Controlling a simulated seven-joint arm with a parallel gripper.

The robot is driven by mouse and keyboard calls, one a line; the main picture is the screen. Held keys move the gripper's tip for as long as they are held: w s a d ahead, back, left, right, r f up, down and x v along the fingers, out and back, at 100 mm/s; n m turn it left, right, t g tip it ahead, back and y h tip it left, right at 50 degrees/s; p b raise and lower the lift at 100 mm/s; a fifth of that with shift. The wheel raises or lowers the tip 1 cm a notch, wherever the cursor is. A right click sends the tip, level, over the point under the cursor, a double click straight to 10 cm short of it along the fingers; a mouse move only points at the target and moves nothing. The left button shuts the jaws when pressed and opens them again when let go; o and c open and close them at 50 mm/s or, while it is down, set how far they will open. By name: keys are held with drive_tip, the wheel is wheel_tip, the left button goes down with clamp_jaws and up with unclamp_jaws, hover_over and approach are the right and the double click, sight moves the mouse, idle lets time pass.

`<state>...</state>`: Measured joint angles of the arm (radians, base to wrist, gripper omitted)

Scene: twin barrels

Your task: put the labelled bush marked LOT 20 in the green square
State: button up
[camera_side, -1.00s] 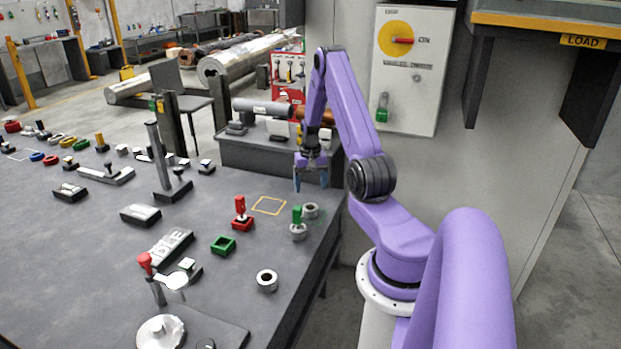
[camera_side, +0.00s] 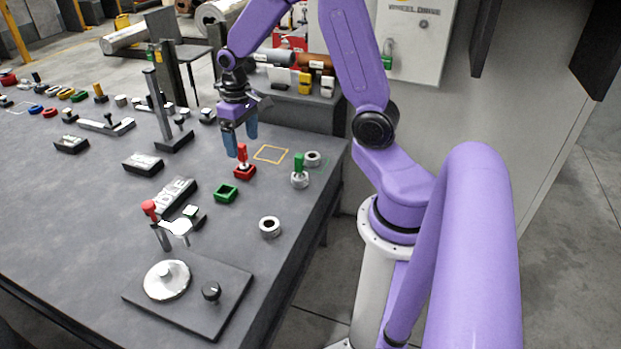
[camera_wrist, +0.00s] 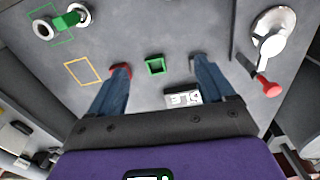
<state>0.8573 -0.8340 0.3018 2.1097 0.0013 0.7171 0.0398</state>
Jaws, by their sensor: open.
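No LOT 20 lettering is readable, so I cannot tell which piece is that bush. My gripper (camera_side: 241,144) is open and empty, above the bench near the red-handled piece (camera_side: 244,172). A green square ring (camera_wrist: 155,67) shows between its fingers.
A yellow outlined square (camera_side: 270,154) lies beside the red-handled piece. A lettered dark block (camera_side: 172,196), a red-knobbed lever (camera_side: 149,208) and a plate with a silver disc (camera_side: 167,281) stand nearer. An upright post (camera_side: 163,110) rises behind. The bench's right edge is close.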

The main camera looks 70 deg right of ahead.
drive_tip(key=s+a+r+n, duration=0.3)
drive_tip(key=s+a+n, duration=0.1)
drive_tip(key=s+a, duration=0.35)
drive_tip(key=s+a+r+n, duration=0.2)
drive_tip(key=s+a+n, duration=0.3)
drive_tip(key=s+a, duration=0.25)
drive_tip(key=s+a+r+n, duration=0.1)
drive_tip(key=s+n, duration=0.3)
drive_tip(key=s, duration=0.4)
drive_tip(key=shift+s, duration=0.4)
drive_tip(key=shift+o, duration=0.3)
drive_tip(key=shift+r, duration=0.1)
